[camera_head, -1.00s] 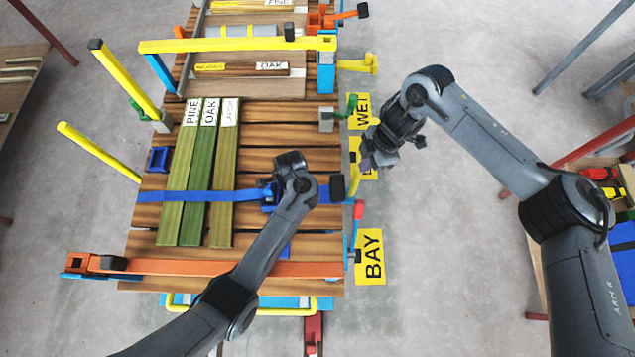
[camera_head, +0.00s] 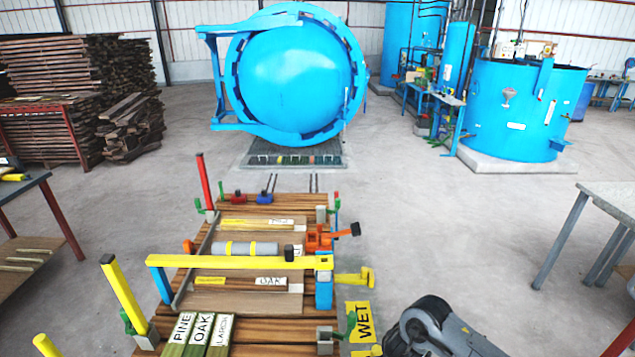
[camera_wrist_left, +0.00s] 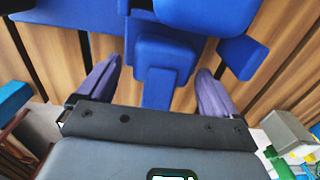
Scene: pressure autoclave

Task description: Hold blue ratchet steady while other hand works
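The blue ratchet (camera_wrist_left: 163,58) shows in the left wrist view as a blue block below a wider blue part at the top edge. My left gripper (camera_wrist_left: 157,70) has its two dark purple fingers apart, one on each side of the block, with gaps visible on both sides. I see no finger touching it. In the head view the ratchet and my left gripper are below the frame. Part of my right arm shows at the bottom right of that view, but its gripper is out of frame.
Wooden slats lie under the ratchet. In the head view, boards labelled PINE, OAK and LARCH (camera_head: 197,333) lie on the slatted cart, with a yellow bar (camera_head: 230,262) across it. A large blue autoclave (camera_head: 295,75) stands behind. Open floor lies right of the cart.

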